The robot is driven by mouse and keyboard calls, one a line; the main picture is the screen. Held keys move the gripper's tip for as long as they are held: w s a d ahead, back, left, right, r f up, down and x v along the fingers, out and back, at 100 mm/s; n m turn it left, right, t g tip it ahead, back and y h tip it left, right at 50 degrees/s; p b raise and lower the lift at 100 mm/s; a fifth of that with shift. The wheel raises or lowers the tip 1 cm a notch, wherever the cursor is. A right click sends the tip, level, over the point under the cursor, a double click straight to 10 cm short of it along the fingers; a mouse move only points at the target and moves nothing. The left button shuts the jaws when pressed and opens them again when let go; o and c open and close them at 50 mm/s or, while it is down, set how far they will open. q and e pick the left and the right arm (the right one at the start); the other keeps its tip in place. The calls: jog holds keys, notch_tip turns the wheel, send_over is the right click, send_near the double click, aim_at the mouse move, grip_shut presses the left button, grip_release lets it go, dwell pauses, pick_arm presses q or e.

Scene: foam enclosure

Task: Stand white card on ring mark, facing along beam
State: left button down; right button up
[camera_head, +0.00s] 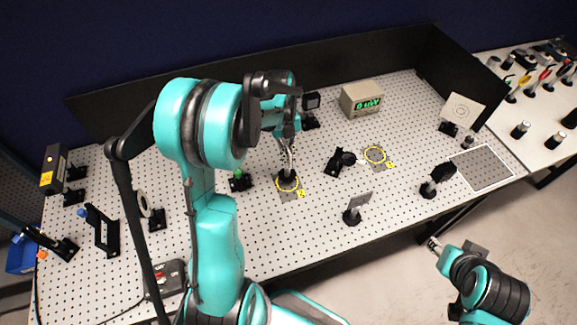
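A pale square card with concentric rings (461,111) stands upright on a black base at the right rear of the perforated table. A yellow ring mark (298,186) lies left of centre, with a dark post base (287,177) inside it. A second yellow ring mark (375,155) lies further right and looks empty. My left gripper (288,158) points down over the left ring, at the post on the dark base; its fingers are too small to read, and what the post carries is hidden. My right gripper (434,243) hangs off the table's front edge, its fingers unclear.
A meter (362,99) reading 0 uW stands at the back. A tilted black mount (340,160) is between the rings. A grey plate on a post (357,206) and a black mount (437,179) stand near the front edge. Dark walls (350,66) close the back and right.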

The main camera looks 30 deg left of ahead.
aim_at(288, 177)
pick_arm(q)
notch_tip(288, 177, down, 3)
jog(key=shift+f+b, duration=0.2)
jog(key=shift+b, duration=0.15)
jog(key=shift+f, duration=0.3)
jog(key=shift+f, duration=0.15)
jog(key=c, duration=1.7)
grip_release()
